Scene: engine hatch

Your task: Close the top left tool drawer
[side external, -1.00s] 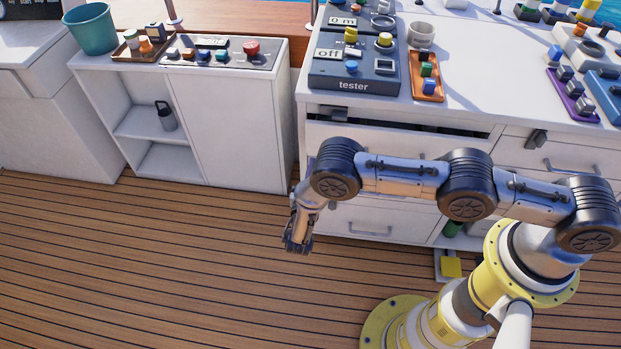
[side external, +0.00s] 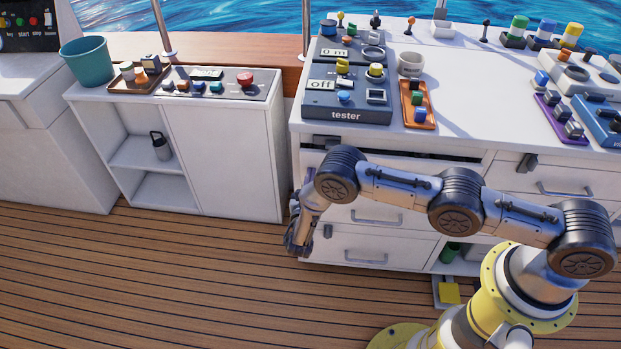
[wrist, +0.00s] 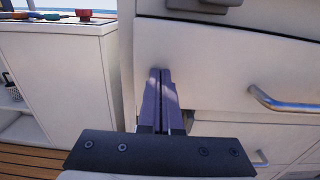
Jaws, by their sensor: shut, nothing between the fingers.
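The top left tool drawer (side external: 478,171) is in the white cabinet under the tester. A dark gap along its upper edge shows that it stands somewhat out. My arm hides most of its front in the side external view. My gripper (side external: 298,246) is low at the cabinet's left front corner, pointing down in that view. In the wrist view, my gripper (wrist: 160,74) is shut and empty, its tips against or just before the left part of a white drawer front (wrist: 215,62). That front has a metal bar handle (wrist: 285,102) to the right. Contact is unclear.
The tester (side external: 346,113), a mug (side external: 410,64) and an orange tray (side external: 418,104) stand on the cabinet top. A dark latch (side external: 528,162) is on the right drawer. A lower drawer handle (side external: 365,258) sticks out. The wooden deck (side external: 160,280) is clear at left.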

